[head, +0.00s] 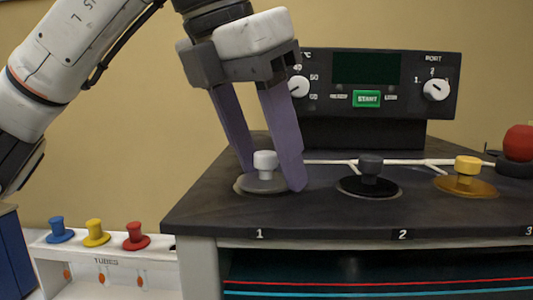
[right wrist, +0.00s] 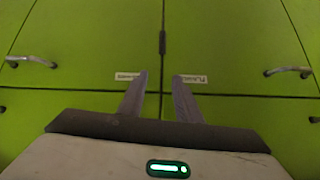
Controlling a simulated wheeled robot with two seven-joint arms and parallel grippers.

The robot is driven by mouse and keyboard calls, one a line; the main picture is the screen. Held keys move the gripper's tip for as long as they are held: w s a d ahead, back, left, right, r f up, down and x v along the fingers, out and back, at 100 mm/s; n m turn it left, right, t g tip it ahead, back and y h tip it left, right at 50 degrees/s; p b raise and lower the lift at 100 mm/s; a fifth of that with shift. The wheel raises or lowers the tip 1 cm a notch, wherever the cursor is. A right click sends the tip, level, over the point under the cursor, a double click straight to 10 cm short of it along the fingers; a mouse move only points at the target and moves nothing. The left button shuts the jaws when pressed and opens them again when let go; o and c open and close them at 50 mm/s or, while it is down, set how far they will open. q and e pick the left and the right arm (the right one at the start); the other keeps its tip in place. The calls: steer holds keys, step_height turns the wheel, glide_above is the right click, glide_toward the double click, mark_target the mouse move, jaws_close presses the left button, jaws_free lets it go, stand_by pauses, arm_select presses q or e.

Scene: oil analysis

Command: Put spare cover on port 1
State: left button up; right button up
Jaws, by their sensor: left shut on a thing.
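A grey round cover with a pale knob (head: 265,180) sits at port 1, marked by the label 1 (head: 259,234) on the machine's front edge. It looks level and down at the surface; whether it is fully seated is hard to tell. My left gripper (head: 270,172) reaches down from above, its two purple fingers on either side of the knob, shut on this cover. The port opening under it is hidden. My right gripper (right wrist: 160,85) shows in the right wrist view with its fingers apart and nothing between them.
A dark cover (head: 370,178) sits at port 2 and a gold cover (head: 467,178) farther right. A red ball-like knob (head: 519,143) is at the right edge. A control panel (head: 365,82) stands behind. A white tubes rack (head: 110,262) holds blue, yellow and red caps. Green cabinet doors (right wrist: 80,45) face my right gripper.

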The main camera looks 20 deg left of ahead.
arm_select(q)
steer(key=shift+f, duration=0.1)
steer(key=o, duration=1.2)
steer(key=shift+c, duration=0.2)
steer(key=shift+s+a+r, duration=0.1)
steer(key=shift+r, duration=0.35)
steer(key=v, duration=0.9)
steer(key=shift+s+r, duration=0.2)
steer(key=shift+r, duration=0.1)
